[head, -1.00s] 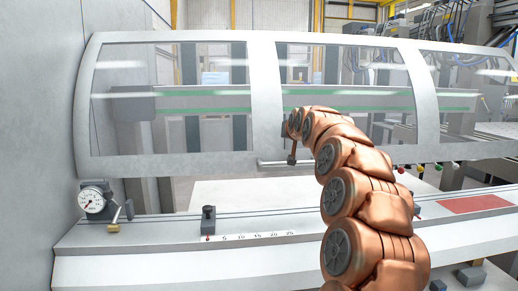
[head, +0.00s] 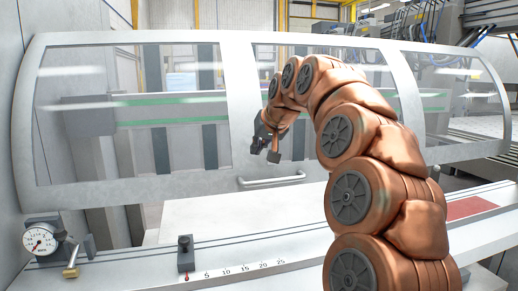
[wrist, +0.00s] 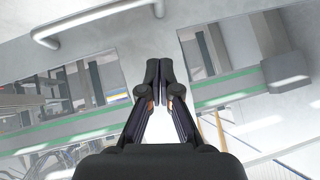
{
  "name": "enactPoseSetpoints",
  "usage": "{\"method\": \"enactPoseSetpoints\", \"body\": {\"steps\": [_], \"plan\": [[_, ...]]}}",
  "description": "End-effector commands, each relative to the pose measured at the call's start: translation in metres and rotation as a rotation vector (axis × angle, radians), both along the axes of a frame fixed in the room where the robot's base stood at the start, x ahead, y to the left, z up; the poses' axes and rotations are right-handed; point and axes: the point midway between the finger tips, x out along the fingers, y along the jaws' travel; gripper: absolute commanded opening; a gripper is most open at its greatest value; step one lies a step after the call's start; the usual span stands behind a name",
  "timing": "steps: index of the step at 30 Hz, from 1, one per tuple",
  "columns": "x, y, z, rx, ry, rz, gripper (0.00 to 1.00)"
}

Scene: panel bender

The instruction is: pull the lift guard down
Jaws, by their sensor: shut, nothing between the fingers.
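The lift guard is a pale grey frame (head: 239,100) with clear windows. In the head view it hangs above the machine bed with a gap below. Its bar handle (head: 272,181) is on the lower edge of the frame. My gripper (head: 264,150) is in front of the frame, above the handle and apart from it. In the wrist view the fingertips (wrist: 160,92) are together with nothing between them. The handle (wrist: 80,26) shows at the upper left there, clear of the fingers. Whether the fingertips touch the guard cannot be told.
The machine bed (head: 150,262) runs below the guard, with a dial gauge (head: 40,240), a dark stop block (head: 185,253) and a number scale. A red pad (head: 468,207) lies at the right. A grey wall stands at the left.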

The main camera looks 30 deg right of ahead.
Motion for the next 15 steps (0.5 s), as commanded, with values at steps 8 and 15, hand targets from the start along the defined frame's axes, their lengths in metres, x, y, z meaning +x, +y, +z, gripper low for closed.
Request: {"method": "enactPoseSetpoints", "body": {"steps": [8, 15], "plan": [[0.040, -0.010, -0.038, 0.007, 0.006, 0.000, 0.00], [0.064, -0.015, -0.067, 0.012, 0.009, 0.002, 0.00]]}}
